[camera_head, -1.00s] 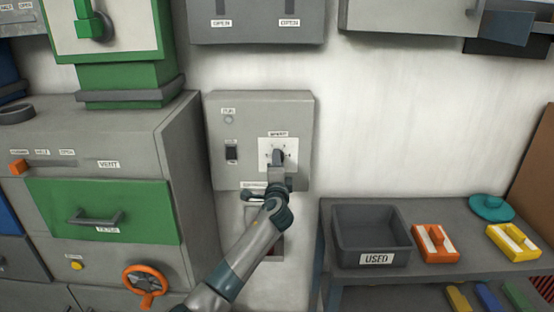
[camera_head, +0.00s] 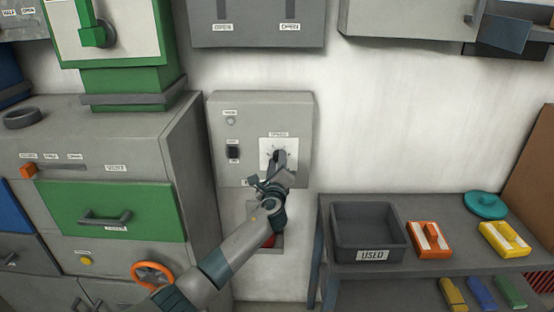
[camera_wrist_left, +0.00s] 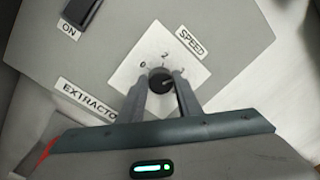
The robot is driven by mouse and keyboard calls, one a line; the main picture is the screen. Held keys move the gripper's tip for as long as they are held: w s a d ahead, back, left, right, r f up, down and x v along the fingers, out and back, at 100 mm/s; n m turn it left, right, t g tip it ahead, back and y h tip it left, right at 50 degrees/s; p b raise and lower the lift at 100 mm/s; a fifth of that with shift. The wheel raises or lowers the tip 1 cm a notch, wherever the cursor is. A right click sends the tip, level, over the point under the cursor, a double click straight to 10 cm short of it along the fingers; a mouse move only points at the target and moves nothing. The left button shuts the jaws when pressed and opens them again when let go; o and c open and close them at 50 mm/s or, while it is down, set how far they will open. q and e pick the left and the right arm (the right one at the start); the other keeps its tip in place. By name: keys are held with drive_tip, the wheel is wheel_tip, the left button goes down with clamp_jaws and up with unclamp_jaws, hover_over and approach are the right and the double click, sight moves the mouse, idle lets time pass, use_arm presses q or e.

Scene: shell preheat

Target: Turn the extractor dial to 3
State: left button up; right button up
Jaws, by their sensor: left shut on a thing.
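The extractor box (camera_head: 262,112) is a grey panel on the wall. Its speed dial is a dark round knob (camera_wrist_left: 160,75) on a white plate (camera_wrist_left: 165,45) marked SPEED; the plate also shows in the head view (camera_head: 266,146). The knob's exact setting is hard to tell. My left gripper (camera_wrist_left: 160,84) is shut on the dial, one finger on each side; it also shows in the head view (camera_head: 278,160). My right gripper is out of view.
A black ON switch (camera_head: 233,152) sits left of the dial. A grey cabinet with a green drawer (camera_head: 155,210) stands to the left. To the right, a shelf (camera_head: 440,265) holds a USED bin (camera_head: 372,208) and coloured blocks. A red part (camera_head: 268,241) shows below the box.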

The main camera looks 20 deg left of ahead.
use_arm(q)
drive_tip(key=shift+f, duration=0.1)
idle(0.3)
drive_tip(key=o, duration=1)
drive_tip(key=shift+o, duration=0.2)
drive_tip(key=shift+s, duration=0.1)
drive_tip(key=b+v, duration=0.4)
drive_tip(key=v, duration=1.3)
drive_tip(key=shift+d+f, duration=0.1)
drive_tip(key=shift+d, duration=0.05)
